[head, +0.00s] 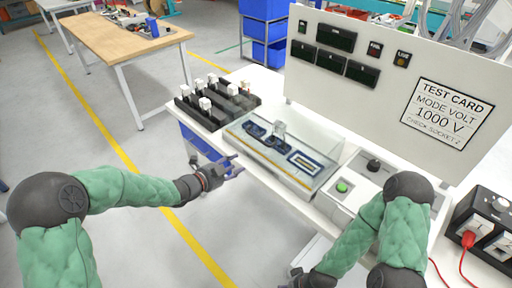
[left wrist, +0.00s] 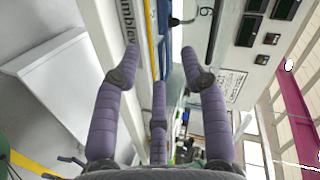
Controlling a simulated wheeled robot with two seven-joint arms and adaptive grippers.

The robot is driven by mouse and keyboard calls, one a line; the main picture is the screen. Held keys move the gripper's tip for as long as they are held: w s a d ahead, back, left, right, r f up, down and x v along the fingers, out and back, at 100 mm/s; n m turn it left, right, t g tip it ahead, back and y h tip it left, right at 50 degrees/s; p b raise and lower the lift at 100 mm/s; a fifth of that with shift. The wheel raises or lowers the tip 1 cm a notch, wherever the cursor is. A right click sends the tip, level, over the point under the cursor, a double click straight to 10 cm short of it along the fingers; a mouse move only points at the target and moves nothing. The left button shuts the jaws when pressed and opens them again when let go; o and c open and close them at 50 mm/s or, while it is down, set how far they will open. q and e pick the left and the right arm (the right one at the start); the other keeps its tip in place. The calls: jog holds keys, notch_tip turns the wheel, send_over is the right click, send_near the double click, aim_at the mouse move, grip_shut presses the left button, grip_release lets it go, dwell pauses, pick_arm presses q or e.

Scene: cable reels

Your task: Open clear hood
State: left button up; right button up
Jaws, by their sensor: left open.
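The clear hood (head: 318,135) is a transparent box lying shut over a grey fixture on the white bench, in the head view. Dark blue parts and a small pale block show through it. A yellow strip (head: 272,163) runs along its front edge. My left gripper (head: 235,166) is open and empty, just off the front left of the hood, apart from it as far as I can tell. In the left wrist view its spread fingers (left wrist: 158,70) point toward the bench edge. My right gripper (head: 300,278) is at the bottom edge, mostly cut off.
A black rack (head: 217,105) with white-topped plugs stands left of the hood. A green button (head: 342,187) and black knob (head: 373,165) are to its right. A white panel (head: 380,80) with a test card rises behind. A socket box (head: 489,222) with a red plug is far right.

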aim_at(276, 135)
pick_arm(q)
notch_tip(276, 135, up, 6)
jog(key=m+h, duration=0.2)
jog(key=m, duration=0.3)
jog(key=b+x, duration=0.3)
jog(key=x, duration=0.8)
jog(key=shift+w, duration=0.15)
grip_shut()
